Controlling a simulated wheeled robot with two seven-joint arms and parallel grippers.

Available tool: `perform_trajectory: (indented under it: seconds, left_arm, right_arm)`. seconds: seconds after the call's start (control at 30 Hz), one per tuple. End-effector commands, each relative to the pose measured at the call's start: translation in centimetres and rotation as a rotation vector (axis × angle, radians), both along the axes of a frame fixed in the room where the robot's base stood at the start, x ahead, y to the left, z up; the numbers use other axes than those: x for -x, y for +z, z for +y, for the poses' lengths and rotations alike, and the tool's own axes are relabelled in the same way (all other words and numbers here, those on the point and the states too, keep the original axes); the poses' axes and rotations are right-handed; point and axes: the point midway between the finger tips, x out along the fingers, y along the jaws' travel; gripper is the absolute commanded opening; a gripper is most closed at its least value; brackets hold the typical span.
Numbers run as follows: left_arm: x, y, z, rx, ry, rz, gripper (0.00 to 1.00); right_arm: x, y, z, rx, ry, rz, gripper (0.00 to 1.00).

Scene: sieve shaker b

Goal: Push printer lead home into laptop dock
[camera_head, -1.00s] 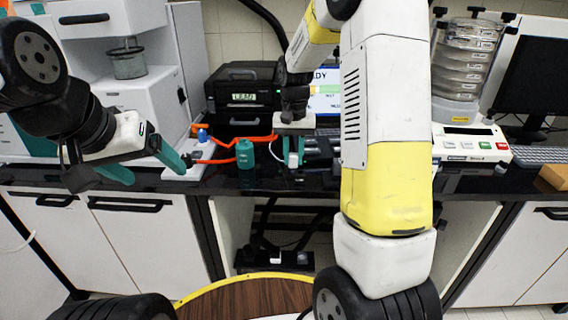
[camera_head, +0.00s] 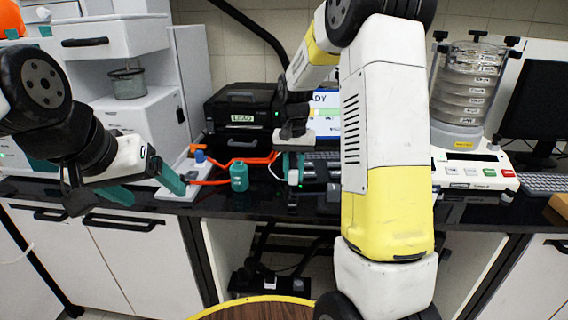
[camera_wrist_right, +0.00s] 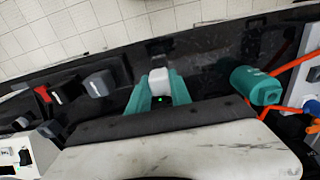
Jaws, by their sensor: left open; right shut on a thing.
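My right gripper (camera_head: 293,170) is shut on a small white plug (camera_wrist_right: 159,78), held between its teal fingertips near the counter's front edge. In the head view a thin white lead (camera_head: 274,170) loops beside the fingers. A small dark block (camera_wrist_right: 158,47) lies just beyond the plug in the right wrist view; I cannot tell whether they touch or whether it is the dock. The laptop screen (camera_head: 325,105) stands behind, partly hidden by my right arm. My left gripper (camera_head: 143,187) is open and empty, at the front left of the counter.
A teal cylinder (camera_head: 239,177) and orange cables (camera_head: 215,181) lie left of my right gripper. A black labelled box (camera_head: 240,117) stands behind. Several grey and dark blocks (camera_wrist_right: 99,83) are nearby. The sieve shaker (camera_head: 462,100) stands at the right.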

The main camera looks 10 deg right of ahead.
Motion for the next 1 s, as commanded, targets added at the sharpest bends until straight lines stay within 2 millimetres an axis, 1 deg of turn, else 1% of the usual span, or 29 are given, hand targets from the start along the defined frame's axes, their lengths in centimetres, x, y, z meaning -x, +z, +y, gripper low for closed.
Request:
perform_trajectory:
  seconds: [0.03, 0.2, 0.4, 0.6, 1.0]
  left_arm:
    - [0.0, 0.0, 0.0, 0.000, 0.000, 0.000, 0.79]
    - [0.0, 0.0, 0.0, 0.000, 0.000, 0.000, 0.79]
    - [0.0, 0.0, 0.0, 0.000, 0.000, 0.000, 0.79]
    - [0.0, 0.0, 0.0, 0.000, 0.000, 0.000, 0.79]
    - [0.0, 0.0, 0.0, 0.000, 0.000, 0.000, 0.79]
  right_arm:
    - [0.1, -0.6, 0.0, 0.000, 0.000, 0.002, 0.00]
    - [0.0, -2.2, 0.0, 0.000, -0.001, 0.002, 0.00]
    - [0.1, -3.5, 0.0, 0.000, -0.001, 0.002, 0.00]
    - [0.0, -4.0, 0.0, 0.000, -0.001, -0.001, 0.00]
    - [0.0, -4.0, 0.0, 0.000, 0.000, 0.000, 0.00]
